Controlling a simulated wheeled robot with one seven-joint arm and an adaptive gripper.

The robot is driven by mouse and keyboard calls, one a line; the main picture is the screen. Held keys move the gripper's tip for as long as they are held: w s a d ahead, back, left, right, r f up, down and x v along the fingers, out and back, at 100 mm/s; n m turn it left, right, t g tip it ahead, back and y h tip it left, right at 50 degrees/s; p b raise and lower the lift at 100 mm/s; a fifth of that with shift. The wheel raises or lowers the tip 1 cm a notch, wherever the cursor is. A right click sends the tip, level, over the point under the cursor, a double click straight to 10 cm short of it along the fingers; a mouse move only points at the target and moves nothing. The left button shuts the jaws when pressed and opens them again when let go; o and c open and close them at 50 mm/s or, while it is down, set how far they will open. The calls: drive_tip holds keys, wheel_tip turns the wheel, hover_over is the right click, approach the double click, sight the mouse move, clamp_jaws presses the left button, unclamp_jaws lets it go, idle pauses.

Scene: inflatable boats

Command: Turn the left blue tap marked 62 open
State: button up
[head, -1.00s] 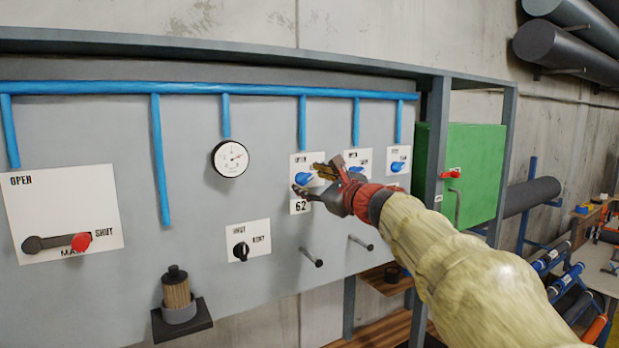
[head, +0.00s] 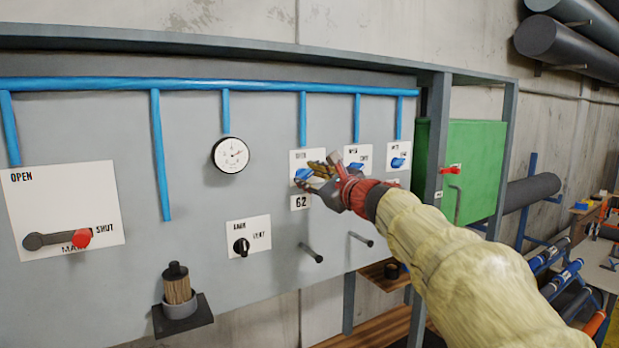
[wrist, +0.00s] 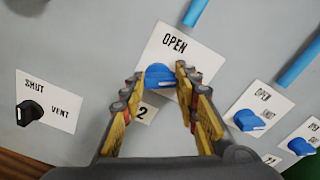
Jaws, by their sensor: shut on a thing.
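The left blue tap (head: 302,174) sits on a white plate (head: 299,158) on the grey panel, above a label reading 62 (head: 300,202). In the wrist view the tap (wrist: 158,76) lies between the fingertips, below the word OPEN. The label shows there only in part, as a 2 (wrist: 143,113), behind the left finger. My gripper (head: 314,175) reaches in from the right with its yellow-and-red fingers, and it is shut on the tap. The fingers hide part of the tap, so its exact angle is hard to tell.
Two more blue taps, the middle one (head: 355,167) and the right one (head: 398,162), sit close to the right. A black SHUT/VENT knob (head: 241,247) is lower left. Two pegs (head: 311,253) stick out below. A gauge (head: 230,155) is upper left.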

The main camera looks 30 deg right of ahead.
drive_tip(key=shift+c, duration=1.1)
drive_tip(key=shift+f+n+b, duration=0.1)
drive_tip(key=shift+n+b, duration=0.2)
drive_tip(key=shift+b, duration=0.25)
drive_tip(key=n+b, duration=0.2)
drive_tip(key=b, duration=0.1)
drive_tip(key=shift+f, duration=0.15)
drive_tip(key=n+b, duration=0.3)
drive_tip(key=b, duration=0.1)
drive_tip(key=shift+a, duration=0.1)
drive_tip(key=n+b, duration=0.4)
drive_tip(key=shift+b, duration=0.35)
drive_tip(key=shift+a+n+b, duration=0.1)
drive_tip(key=shift+n+b, duration=0.75)
drive_tip(key=shift+n, duration=0.35)
drive_tip(key=shift+r, duration=0.2)
drive_tip(key=o, duration=1.2)
drive_tip(key=shift+c, duration=0.2)
